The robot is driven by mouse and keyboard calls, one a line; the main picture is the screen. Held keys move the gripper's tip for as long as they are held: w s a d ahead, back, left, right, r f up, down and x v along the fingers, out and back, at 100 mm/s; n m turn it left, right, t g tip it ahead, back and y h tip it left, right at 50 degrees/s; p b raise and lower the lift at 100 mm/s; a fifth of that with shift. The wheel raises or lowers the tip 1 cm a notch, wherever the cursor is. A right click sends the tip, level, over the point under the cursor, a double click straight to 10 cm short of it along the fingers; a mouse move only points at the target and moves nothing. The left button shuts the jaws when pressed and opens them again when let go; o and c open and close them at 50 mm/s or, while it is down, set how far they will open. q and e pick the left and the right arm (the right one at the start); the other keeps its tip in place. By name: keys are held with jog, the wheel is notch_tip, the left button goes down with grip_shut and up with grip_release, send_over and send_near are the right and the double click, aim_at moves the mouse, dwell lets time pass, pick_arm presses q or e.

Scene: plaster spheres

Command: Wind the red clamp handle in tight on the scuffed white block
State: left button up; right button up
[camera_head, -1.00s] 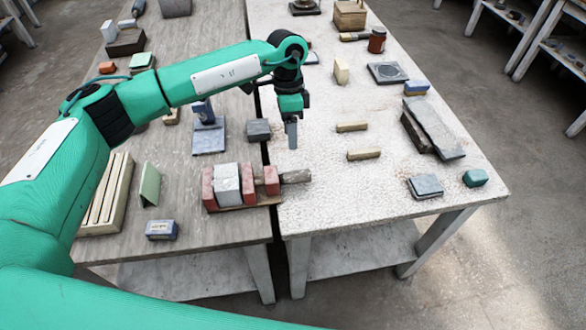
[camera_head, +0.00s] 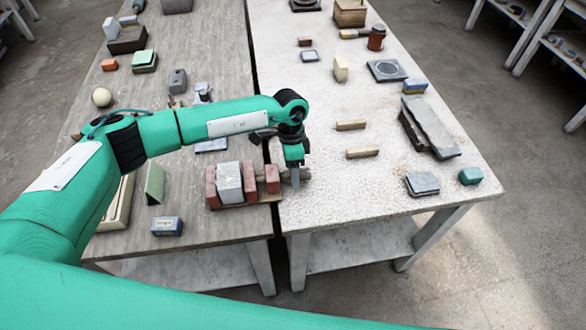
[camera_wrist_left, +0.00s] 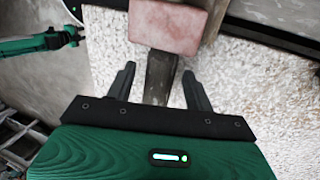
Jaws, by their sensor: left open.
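The clamp has brick-red jaws (camera_head: 212,188) standing on a thin wooden base (camera_head: 240,204) near the front right corner of the left table. The scuffed white block (camera_head: 229,183) stands upright between red pieces. A grey-brown bar handle (camera_wrist_left: 160,75) sticks out from the right-hand red piece (camera_head: 272,179), which also shows in the left wrist view (camera_wrist_left: 168,25). My left gripper (camera_head: 294,178) points down over this bar. In the left wrist view its fingers are open, one on each side of the bar, with gaps showing.
Two yellowish wooden sticks (camera_head: 362,152) lie right of the gripper on the white table (camera_head: 340,195). A dark gap parts the two tables.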

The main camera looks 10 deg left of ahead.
pick_arm(q)
jog(key=c, duration=1)
jog(key=shift+o, duration=0.2)
jog(key=g, duration=0.1)
jog(key=g+h, duration=0.1)
jog(key=g, duration=0.1)
jog(key=shift+w+f+b, duration=0.15)
jog(key=shift+w+b, duration=0.15)
jog(key=shift+b, duration=0.05)
jog(key=shift+w+a+f+g+h+b, duration=0.1)
jog(key=shift+g+h+b, duration=0.3)
jog(key=shift+g, duration=0.55)
jog(key=shift+w+a+f+g+h+b, duration=0.1)
jog(key=shift+g+h+b, duration=0.1)
jog(key=shift+g+b, duration=0.6)
jog(key=shift+r+g, duration=0.15)
jog(key=shift+g, duration=0.1)
jog(key=o, duration=1)
jog(key=shift+c, duration=0.2)
